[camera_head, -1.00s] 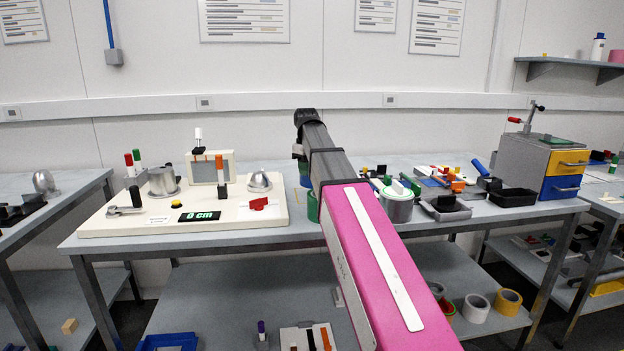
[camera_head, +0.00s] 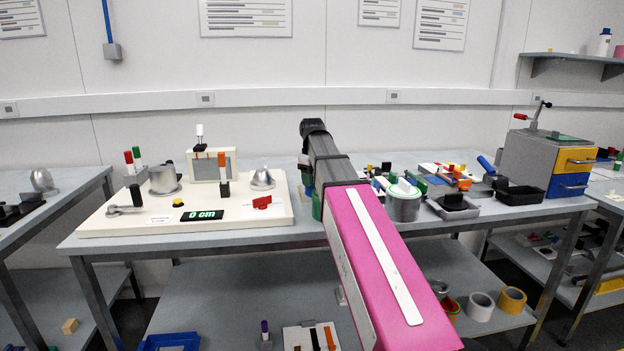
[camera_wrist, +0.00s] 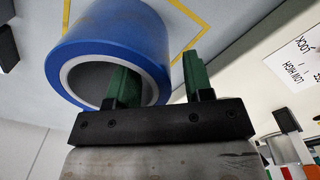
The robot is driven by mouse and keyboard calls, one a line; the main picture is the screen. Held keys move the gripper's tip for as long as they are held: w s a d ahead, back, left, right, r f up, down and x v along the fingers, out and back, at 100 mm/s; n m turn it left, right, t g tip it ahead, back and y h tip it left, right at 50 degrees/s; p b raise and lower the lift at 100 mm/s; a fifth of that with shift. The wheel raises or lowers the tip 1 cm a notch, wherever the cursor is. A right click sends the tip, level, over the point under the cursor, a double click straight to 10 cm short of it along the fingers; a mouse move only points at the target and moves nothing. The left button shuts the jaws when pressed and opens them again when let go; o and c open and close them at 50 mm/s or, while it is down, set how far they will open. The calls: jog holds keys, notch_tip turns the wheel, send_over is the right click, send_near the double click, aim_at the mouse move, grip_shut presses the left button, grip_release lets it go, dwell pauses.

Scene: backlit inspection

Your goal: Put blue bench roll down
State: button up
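The blue bench roll (camera_wrist: 106,38) is a thick blue ring with a pale inner core, large in the wrist view. It appears to rest on the grey bench top, beside or partly over a yellow outline (camera_wrist: 192,14). My gripper (camera_wrist: 158,72) has two green fingers, one inside the roll's hole and the other outside its wall. A gap shows between the outer finger and the wall, so the fingers look open around it. In the head view my pink arm hides most of the roll and gripper.
A cream panel (camera_head: 130,222) with a 0 cm display (camera_head: 202,215) stands left of my arm. A grey pot (camera_head: 403,205), a black tray (camera_head: 520,195) and a drawer box (camera_head: 527,160) stand to the right. Several tape rolls lie on the lower shelf (camera_head: 440,262).

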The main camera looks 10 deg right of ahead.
jog(key=shift+r, duration=0.1)
notch_tip(320, 180, up, 12)
dwell(0.7)
